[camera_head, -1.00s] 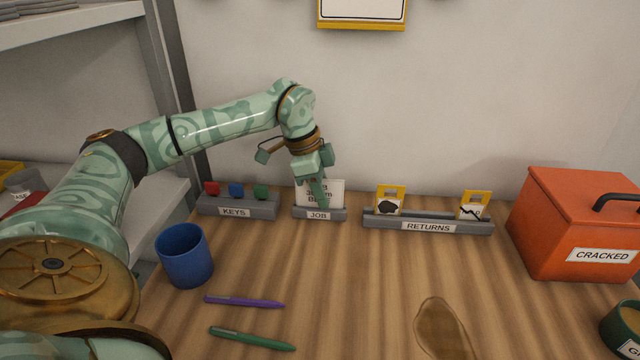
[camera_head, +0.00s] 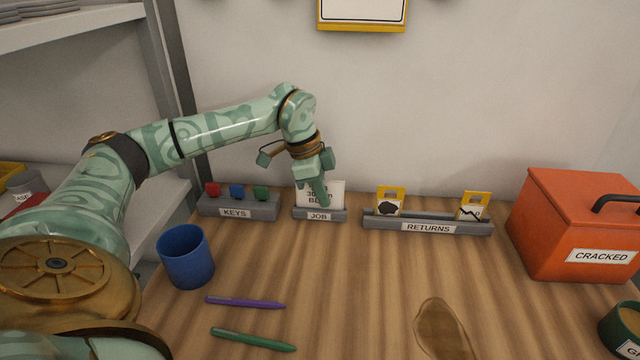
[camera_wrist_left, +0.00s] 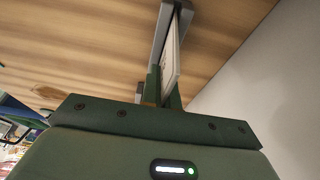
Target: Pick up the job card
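The job card (camera_head: 336,190) is white with dark print and stands upright in the grey holder labelled JOB (camera_head: 300,213) at the back of the table. My left gripper (camera_head: 321,194) is over the card from above and covers part of its print. In the left wrist view the card (camera_wrist_left: 173,55) runs edge-on between the two green fingers (camera_wrist_left: 164,92), which sit close on either side and look shut on it. The card is still in its holder. My right gripper is in neither view.
The KEYS rack (camera_head: 238,207) is left of the holder, the RETURNS rack (camera_head: 428,222) right. A blue cup (camera_head: 185,257), purple pen (camera_head: 245,302) and green pen (camera_head: 252,339) lie nearer. An orange CRACKED box (camera_head: 575,225) stands right. The table's middle is mostly clear.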

